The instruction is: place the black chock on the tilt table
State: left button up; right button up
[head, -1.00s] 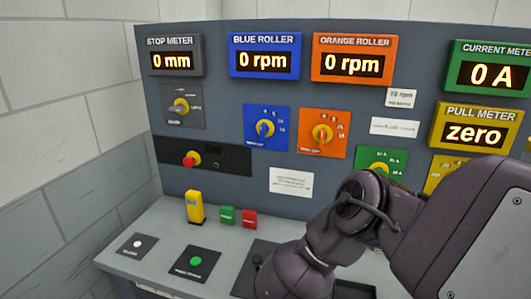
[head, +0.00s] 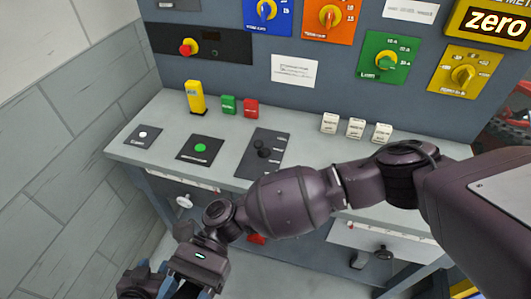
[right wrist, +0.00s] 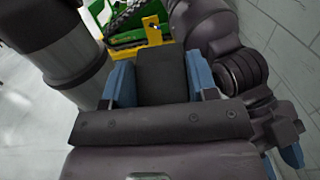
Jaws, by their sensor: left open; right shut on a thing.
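The black chock (right wrist: 160,78) is in the right wrist view, held between the two blue fingers of my right gripper (right wrist: 160,62). My right arm crosses the head view from the right, and its hand is low on the left, in front of the desk; the chock is hard to make out there. My left gripper (head: 150,271) is at the bottom left edge of the head view, partly cut off, with blue fingers apart and dark parts close to the right hand. I cannot make out the tilt table in either view.
A grey control desk (head: 130,157) with buttons and a lever (head: 262,149) stands ahead, below a panel of knobs. A block wall (head: 70,130) is at the left. The right wrist view shows a green and yellow machine (right wrist: 130,38) with a dark track, and open pale floor at left.

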jog(key=w+a+r+m+t+y, duration=0.4)
jog(key=w+r+m+t+y, duration=0.3)
jog(key=r+m+t+y, duration=0.3)
jog(key=w+d+r+m+t+h, duration=0.1)
jog(key=w+d+m+t, duration=0.5)
jog(key=w+t, duration=0.25)
jog(key=w+d+r+m+t+h, duration=0.1)
jog(key=w+d+m+t+h, duration=0.1)
jog(key=w+d+m+t, duration=0.55)
jog(key=w+d+f+m+t+h, duration=0.1)
jog(key=d+f+m+t+h, duration=0.1)
jog(key=d, duration=0.6)
jog(key=w+d+f+m+t+h, duration=0.1)
jog(key=d+f+m+t+h, duration=0.2)
jog(key=d+h, duration=0.3)
jog(key=w+d+f+m+t+h, duration=0.2)
jog(key=d+m+t+h, duration=0.1)
jog(key=d, duration=0.8)
jog(key=shift+f+t+h, duration=0.25)
jog(key=shift+t+h, duration=0.25)
jog(key=shift+h, duration=0.6)
jog(key=shift+m, duration=0.25)
jog(key=shift+w+r, duration=0.1)
